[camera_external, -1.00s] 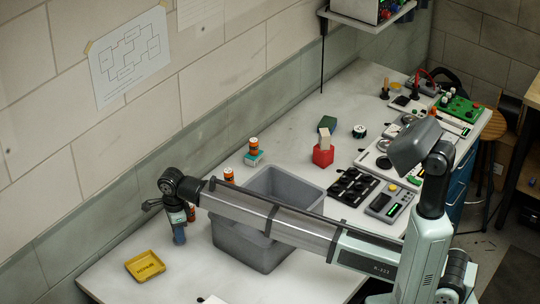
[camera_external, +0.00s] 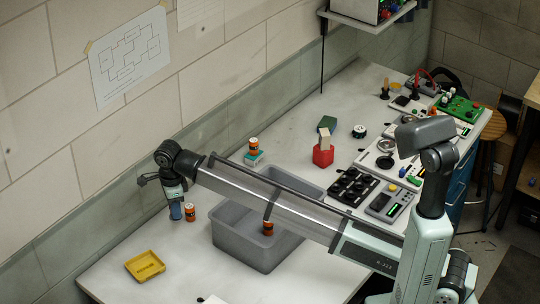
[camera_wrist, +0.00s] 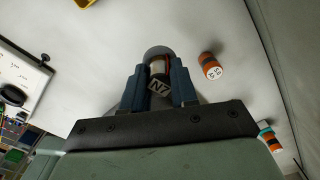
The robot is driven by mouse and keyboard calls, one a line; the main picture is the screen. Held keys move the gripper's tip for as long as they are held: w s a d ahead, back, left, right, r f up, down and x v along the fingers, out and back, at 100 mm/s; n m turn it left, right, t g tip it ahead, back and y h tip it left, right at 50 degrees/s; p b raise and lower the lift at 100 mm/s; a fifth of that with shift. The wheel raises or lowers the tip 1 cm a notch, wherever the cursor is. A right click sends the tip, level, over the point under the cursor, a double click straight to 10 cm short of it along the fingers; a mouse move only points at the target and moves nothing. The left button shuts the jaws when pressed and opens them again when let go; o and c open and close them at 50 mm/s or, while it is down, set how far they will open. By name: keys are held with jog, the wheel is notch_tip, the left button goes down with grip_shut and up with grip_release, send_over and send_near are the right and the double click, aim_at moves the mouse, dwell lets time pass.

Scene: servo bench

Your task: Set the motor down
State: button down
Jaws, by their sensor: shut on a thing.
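My gripper (camera_external: 176,211) points down over the back left of the bench. In the wrist view its two blue fingers (camera_wrist: 159,82) are shut on a motor (camera_wrist: 159,86) with a dark end face marked "NZ". Its side is only partly visible; outside, the fingers hide it, and I cannot tell whether it touches the bench. An orange motor (camera_external: 190,212) stands just right of my gripper, apart from it; it also shows in the wrist view (camera_wrist: 210,66). Another orange motor (camera_external: 268,228) is inside the grey bin, and one (camera_external: 253,145) stands on a teal block (camera_external: 254,158).
The grey bin (camera_external: 240,250) stands right of my gripper, under my arm. A yellow tray (camera_external: 145,266) lies in front of my gripper. Bare bench lies between yellow tray and bin.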

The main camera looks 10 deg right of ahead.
jog(key=w+d+r+m, duration=0.2)
jog(key=w+d+m, duration=0.2)
jog(key=w+d, duration=1.4)
jog(key=w+d+r+m, duration=0.2)
jog(key=w+d+m, duration=0.1)
jog(key=w+d, duration=1.55)
jog(key=w+d+r+m, duration=0.1)
jog(key=w+d, duration=0.5)
jog(key=d, duration=0.7)
jog(key=w+d+r+m, duration=0.15)
jog(key=w+d, duration=0.45)
jog(key=d, duration=0.7)
jog(key=w+d+r+m, duration=0.1)
jog(key=w+d+m, duration=0.1)
jog(key=w+d, duration=0.75)
jog(key=s+d+f, duration=0.1)
jog(key=f, duration=0.4)
jog(key=s+d+f, duration=0.1)
jog(key=f, duration=0.5)
jog(key=s+d+f, duration=0.1)
jog(key=f, duration=0.5)
jog(key=shift+f, duration=0.15)
jog(key=shift+f, duration=0.1)
jog(key=c, duration=0.9)
grip_release()
